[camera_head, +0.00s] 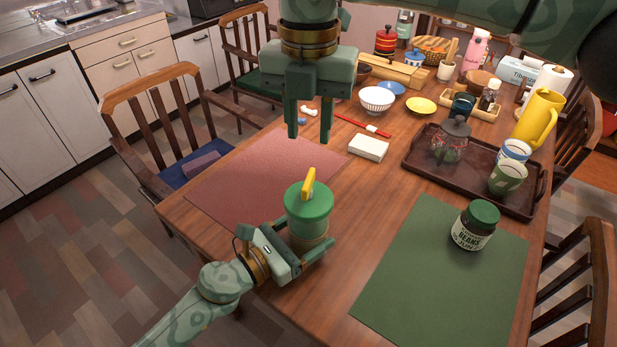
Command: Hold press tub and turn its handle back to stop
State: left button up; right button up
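The press tub (308,207) has a round green lid with a yellow handle (309,184) across its top. It is upright at the near edge of the table and the pink mat. My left gripper (306,250) comes in from the lower left and closes around the tub's body below the lid. One finger shows along the near side; the far finger is mostly hidden. My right gripper (309,122) points down from above, beyond the tub in the picture. Its two fingers are apart with nothing between them, clear of the handle.
A green mat (420,285) with a green-lidded jar (474,226) is at right, before a brown tray (420,159). A chair (165,120) stands at left.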

aim_at(309, 178)
notch_tip(309, 178, down, 10)
jog(key=shift+r, duration=0.1)
grip_shut()
